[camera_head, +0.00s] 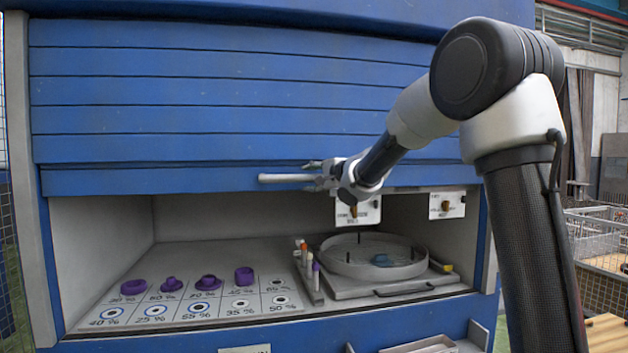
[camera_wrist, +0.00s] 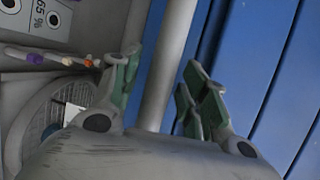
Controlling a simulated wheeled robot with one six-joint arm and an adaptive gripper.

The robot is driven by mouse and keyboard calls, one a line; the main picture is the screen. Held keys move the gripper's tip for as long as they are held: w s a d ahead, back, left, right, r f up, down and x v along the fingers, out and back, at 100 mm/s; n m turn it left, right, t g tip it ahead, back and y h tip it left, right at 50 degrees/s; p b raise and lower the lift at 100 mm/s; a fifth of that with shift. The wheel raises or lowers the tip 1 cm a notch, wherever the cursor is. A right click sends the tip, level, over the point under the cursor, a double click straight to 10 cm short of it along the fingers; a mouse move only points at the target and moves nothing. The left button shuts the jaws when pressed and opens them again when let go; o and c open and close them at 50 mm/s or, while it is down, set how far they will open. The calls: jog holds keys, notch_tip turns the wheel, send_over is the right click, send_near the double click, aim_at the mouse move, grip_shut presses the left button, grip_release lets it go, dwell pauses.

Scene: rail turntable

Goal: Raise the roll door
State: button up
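The blue slatted roll door (camera_head: 200,120) hangs partly raised, with a wide opening below its bottom slat. A grey handle bar (camera_head: 285,178) runs along its lower edge and shows in the wrist view (camera_wrist: 168,65). My gripper (camera_head: 318,176) is at the right part of this bar, one finger above it and one below. In the wrist view my gripper (camera_wrist: 165,88) has its green-padded fingers apart on either side of the bar, with gaps visible. The bar's right end is hidden behind my gripper.
Inside the opening, a round tray (camera_head: 372,270) stands at the right, with a rack of small tubes (camera_head: 310,270) beside it. Purple pieces (camera_head: 208,283) sit on a marked panel at the left. The cabinet's left post (camera_head: 28,200) borders the opening.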

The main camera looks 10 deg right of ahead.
jog(key=shift+s, duration=0.1)
jog(key=v, duration=1.1)
jog(key=shift+s+d, duration=0.2)
jog(key=shift+s, duration=0.15)
jog(key=shift+r, duration=0.1)
